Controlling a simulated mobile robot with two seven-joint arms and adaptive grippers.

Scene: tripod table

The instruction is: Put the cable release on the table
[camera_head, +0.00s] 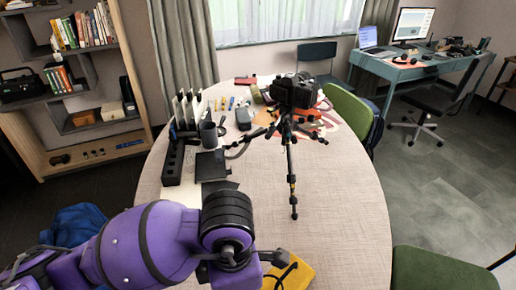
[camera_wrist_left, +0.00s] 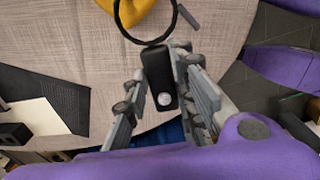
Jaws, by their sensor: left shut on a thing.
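The cable release (camera_wrist_left: 160,80) is a black handset with a round silver button, and its black cable loops away from it in the left wrist view. My left gripper (camera_wrist_left: 159,72) is shut on it, with a finger on each side. In the head view my left gripper (camera_head: 277,260) is near the front of the pale wooden table (camera_head: 335,200), partly hidden by my purple arm. The release's cable hangs beside a yellow cloth-like item (camera_head: 293,272). I cannot tell exactly how high the release is above the table. My right gripper is not in view.
A black tripod with a camera (camera_head: 290,95) stands mid-table, its legs spread. A black rack (camera_head: 173,158), a dark mug (camera_head: 208,134) and a dark flat box (camera_head: 211,164) are at the left. The table's right front is clear. A green chair (camera_head: 440,268) stands at the right.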

